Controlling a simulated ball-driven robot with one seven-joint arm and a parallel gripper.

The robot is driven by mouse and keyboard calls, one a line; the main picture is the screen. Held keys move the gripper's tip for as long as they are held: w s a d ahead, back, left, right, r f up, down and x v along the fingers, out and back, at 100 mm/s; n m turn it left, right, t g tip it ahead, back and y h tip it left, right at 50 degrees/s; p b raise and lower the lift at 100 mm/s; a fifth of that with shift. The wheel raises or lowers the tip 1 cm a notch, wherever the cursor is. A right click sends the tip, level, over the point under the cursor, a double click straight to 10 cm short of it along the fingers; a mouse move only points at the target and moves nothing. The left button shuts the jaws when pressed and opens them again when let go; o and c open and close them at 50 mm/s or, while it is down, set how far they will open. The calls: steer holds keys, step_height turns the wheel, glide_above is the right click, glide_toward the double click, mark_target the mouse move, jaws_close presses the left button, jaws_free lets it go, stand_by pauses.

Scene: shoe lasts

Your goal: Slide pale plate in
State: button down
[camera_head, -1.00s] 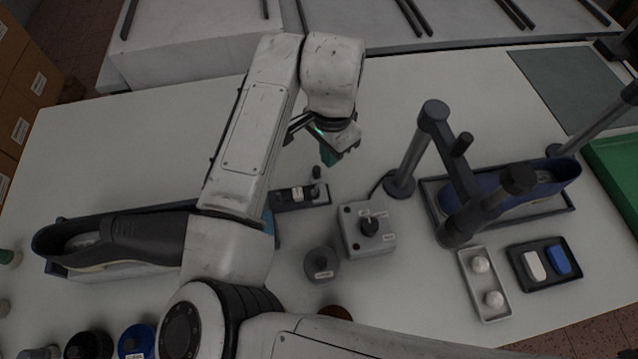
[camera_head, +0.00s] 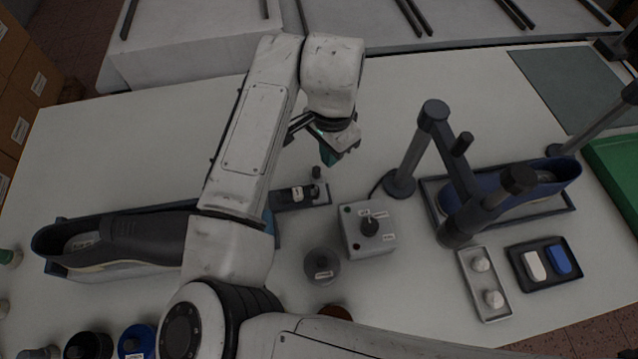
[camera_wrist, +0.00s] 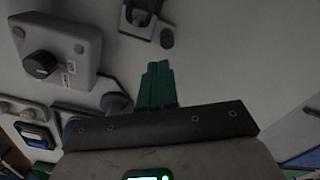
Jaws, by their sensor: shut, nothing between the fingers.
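A small dark fixture (camera_head: 300,195) lies on the white table in the middle, with a pale plate (camera_head: 298,193) on it and a dark piece beside the plate. A small dark knob (camera_head: 316,172) stands at its far edge. The fixture also shows at the top of the wrist view (camera_wrist: 138,20). My gripper (camera_head: 332,158) has green fingers that are together and empty. It is above the table, beyond the fixture and apart from it. In the wrist view the fingers (camera_wrist: 157,85) point towards the bare table. How far the plate sits in is too small to tell.
A grey control box (camera_head: 368,230) with a dark knob stands right of the fixture. A dark round weight (camera_head: 322,267) stands nearer. A post with a clamp arm (camera_head: 433,125) stands over a blue shoe in a tray (camera_head: 575,208). A dark shoe (camera_head: 110,240) lies left.

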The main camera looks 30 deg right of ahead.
mark_target(322, 175)
steer(key=shift+f+b, duration=1)
steer(key=shift+f, duration=0.9)
steer(key=shift+w+a, duration=0.2)
steer(key=shift+a, duration=0.45)
steer(key=shift+d, duration=0.15)
steer(key=shift+s+d+r, duration=0.1)
steer(key=shift+s+d, duration=0.05)
steer(key=shift+d, duration=0.15)
step_height(322, 175, up, 8)
steer(key=p, duration=0.7)
